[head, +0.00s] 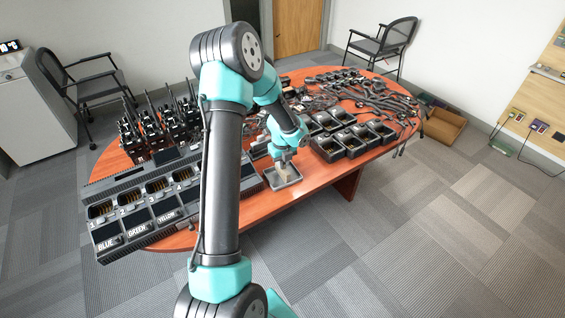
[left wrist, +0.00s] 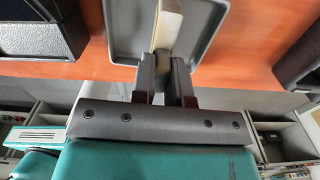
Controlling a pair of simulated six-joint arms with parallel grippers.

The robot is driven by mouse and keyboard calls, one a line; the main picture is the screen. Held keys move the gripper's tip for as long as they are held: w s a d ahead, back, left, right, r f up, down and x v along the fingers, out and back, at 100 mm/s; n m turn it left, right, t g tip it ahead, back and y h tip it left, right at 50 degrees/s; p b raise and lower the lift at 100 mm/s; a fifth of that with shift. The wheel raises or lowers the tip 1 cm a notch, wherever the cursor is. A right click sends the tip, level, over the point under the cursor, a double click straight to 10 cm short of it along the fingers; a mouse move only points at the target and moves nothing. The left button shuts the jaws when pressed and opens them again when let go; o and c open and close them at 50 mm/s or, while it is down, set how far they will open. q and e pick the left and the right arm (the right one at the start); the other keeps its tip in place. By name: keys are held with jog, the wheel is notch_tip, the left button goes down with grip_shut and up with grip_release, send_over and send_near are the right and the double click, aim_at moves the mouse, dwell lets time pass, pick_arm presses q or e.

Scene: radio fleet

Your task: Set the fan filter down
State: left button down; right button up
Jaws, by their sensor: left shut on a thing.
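The fan filter (left wrist: 168,25) is a thin pale beige panel, seen edge-on in the left wrist view. My left gripper (left wrist: 163,78) is shut on its near end. A small grey tray (left wrist: 203,22) with a raised rim lies behind the filter in that view. In the head view my left gripper (head: 284,158) points down over the tray (head: 291,182), near the table's front edge, and the pale filter (head: 284,171) shows below the fingers. I cannot tell whether the filter touches the tray floor. My right gripper is not in view.
On the wooden table (head: 310,183), a charger rack labelled BLUE, GREEN and YELLOW (head: 140,213) stands left of the tray. Several black charger cups (head: 345,143) stand to its right. My left arm hides part of the table.

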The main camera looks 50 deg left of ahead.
pick_arm(q)
jog(key=shift+f, duration=0.1)
jog(key=c, duration=1.1)
grip_release()
notch_tip(320, 180, up, 12)
jog(key=shift+r, duration=0.1)
dwell(0.4)
